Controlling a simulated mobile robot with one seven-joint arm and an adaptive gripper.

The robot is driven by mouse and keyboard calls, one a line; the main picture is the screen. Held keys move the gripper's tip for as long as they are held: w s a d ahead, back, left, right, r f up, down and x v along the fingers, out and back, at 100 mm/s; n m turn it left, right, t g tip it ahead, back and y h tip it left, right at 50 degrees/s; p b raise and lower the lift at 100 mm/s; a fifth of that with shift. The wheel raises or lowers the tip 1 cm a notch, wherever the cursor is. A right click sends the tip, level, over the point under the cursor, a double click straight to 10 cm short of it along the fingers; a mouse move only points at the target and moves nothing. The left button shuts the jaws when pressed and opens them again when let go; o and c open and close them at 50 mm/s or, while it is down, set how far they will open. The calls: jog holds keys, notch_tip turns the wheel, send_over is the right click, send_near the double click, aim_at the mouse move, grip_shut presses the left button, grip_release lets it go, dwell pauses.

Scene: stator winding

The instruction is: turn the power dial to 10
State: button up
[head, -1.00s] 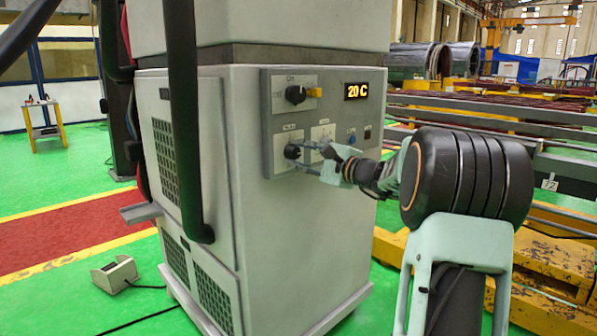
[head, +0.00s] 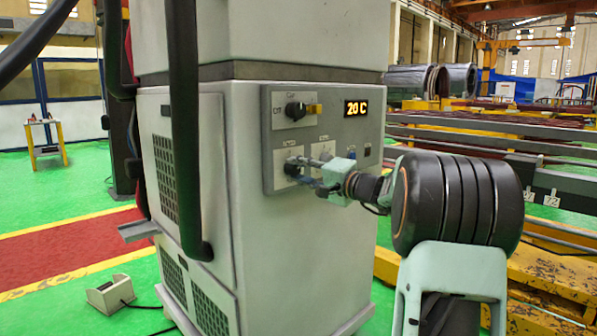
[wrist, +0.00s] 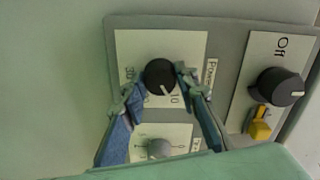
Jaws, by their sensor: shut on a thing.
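The power dial (wrist: 160,77) is a round black knob with a white pointer line, on a white plate with a printed scale. In the wrist view "30" shows on its left and "10" at its lower right. The pointer line slants down and right, towards the 10. My gripper (wrist: 153,88) has one finger on each side of the dial and is shut on it. In the head view the dial (head: 292,167) is partly hidden behind my gripper (head: 306,169), which reaches in from the right.
A black Off knob (wrist: 276,86) with a yellow tab (wrist: 260,127) sits beside the power plate. A smaller grey knob (wrist: 159,148) lies near my fingers. The display (head: 356,107) reads 20 C. A black upright bar (head: 184,120) stands left of the panel.

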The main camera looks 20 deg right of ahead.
dwell(0.5)
jog(key=o, duration=1.1)
jog(key=shift+o, duration=0.2)
jog(key=v, duration=1.2)
